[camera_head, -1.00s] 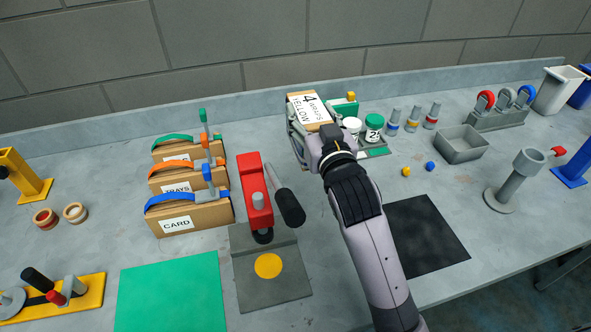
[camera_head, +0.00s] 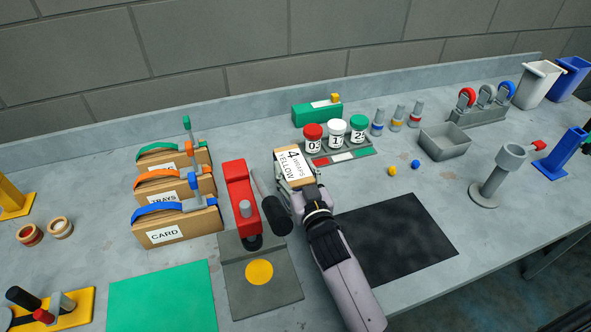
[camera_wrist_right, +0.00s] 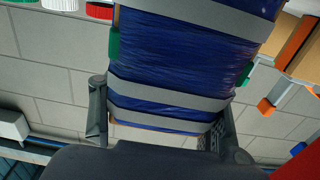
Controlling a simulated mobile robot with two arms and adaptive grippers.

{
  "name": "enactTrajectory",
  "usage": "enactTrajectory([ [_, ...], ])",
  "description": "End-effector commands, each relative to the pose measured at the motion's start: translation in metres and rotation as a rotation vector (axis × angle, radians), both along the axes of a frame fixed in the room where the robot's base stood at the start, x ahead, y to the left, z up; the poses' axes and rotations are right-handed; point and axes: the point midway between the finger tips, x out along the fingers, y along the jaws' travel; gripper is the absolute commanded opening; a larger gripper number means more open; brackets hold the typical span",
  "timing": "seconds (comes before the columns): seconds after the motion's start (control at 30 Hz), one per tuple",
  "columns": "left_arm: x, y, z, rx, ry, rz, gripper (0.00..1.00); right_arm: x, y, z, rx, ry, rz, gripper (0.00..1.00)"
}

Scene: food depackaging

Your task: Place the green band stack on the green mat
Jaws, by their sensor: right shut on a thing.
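My right gripper (camera_head: 297,192) is shut on a package (camera_head: 292,169) with a tan top and a white label reading "4 WRAPS YELLOW". In the right wrist view this package (camera_wrist_right: 180,62) is wrapped in blue film, with grey bands across it and green tabs at its sides. It is between the fingers, right of the red press. The green mat (camera_head: 162,298) lies bare at the front left. A green band (camera_head: 163,147) arches over the rearmost of three brown cartons at the left. My left gripper is not in view.
A red press (camera_head: 240,190) with a black handle stands on a grey plate (camera_head: 285,292) between the held package and the green mat. Orange-band and blue-band cartons (camera_head: 178,226) stand behind the mat. Lidded jars (camera_head: 335,130) are behind the package. A black mat (camera_head: 400,240) lies right.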

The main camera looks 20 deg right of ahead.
Motion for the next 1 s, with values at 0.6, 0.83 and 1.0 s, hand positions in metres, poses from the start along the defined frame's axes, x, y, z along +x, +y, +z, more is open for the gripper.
enactTrajectory([
  [0.6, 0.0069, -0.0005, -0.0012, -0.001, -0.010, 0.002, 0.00, 0.0001, 0.0001, -0.0018, 0.000, 0.000, 0.000, 0.77],
  [0.83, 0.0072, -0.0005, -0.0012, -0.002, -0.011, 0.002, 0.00, 0.0001, 0.0001, -0.0018, 0.000, 0.000, 0.000, 0.77],
  [1.0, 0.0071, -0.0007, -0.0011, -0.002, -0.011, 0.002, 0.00, -0.0040, 0.0000, -0.0006, 0.000, 0.001, 0.000, 0.77],
])
